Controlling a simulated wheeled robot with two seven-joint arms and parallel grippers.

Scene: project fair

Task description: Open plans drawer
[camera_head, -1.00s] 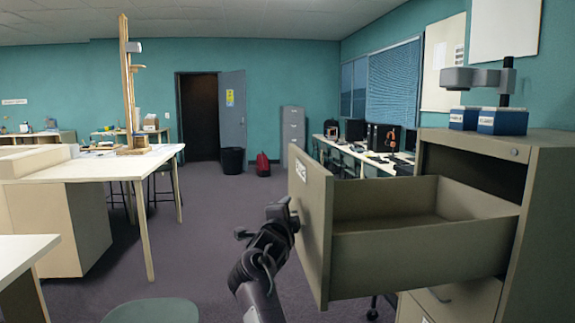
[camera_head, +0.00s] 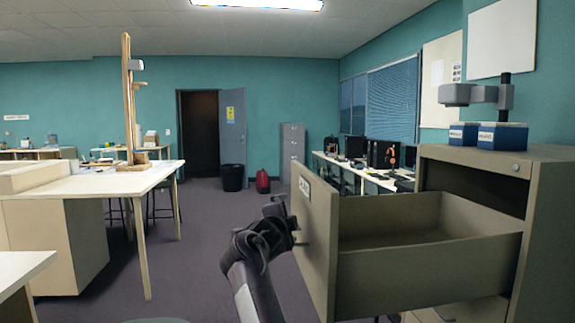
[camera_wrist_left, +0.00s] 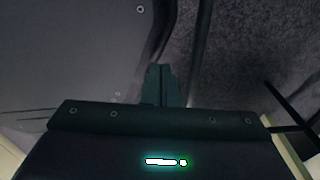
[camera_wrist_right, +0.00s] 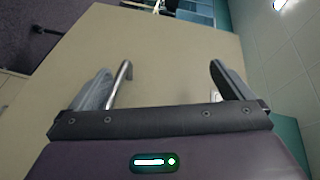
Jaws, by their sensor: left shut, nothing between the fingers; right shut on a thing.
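The plans drawer (camera_head: 430,262) is a beige top drawer pulled far out of the cabinet (camera_head: 550,210); its inside looks empty. Its front panel (camera_head: 316,240) bears a small white label. My right gripper (camera_head: 290,222) is at the outer face of that panel, shut on the metal handle (camera_wrist_right: 122,80). In the right wrist view its fingers (camera_wrist_right: 165,78) stand apart, with the handle beside the left one; the exact contact is unclear. My left gripper (camera_wrist_left: 160,82) is shut and empty in the left wrist view, and is outside the head view.
Blue boxes (camera_head: 500,136) and a grey stand (camera_head: 480,95) are on the cabinet top. A workbench (camera_head: 100,180) with a tall wooden frame (camera_head: 129,100) stands at left. Open floor (camera_head: 190,260) lies between bench and drawer. Another drawer is below.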

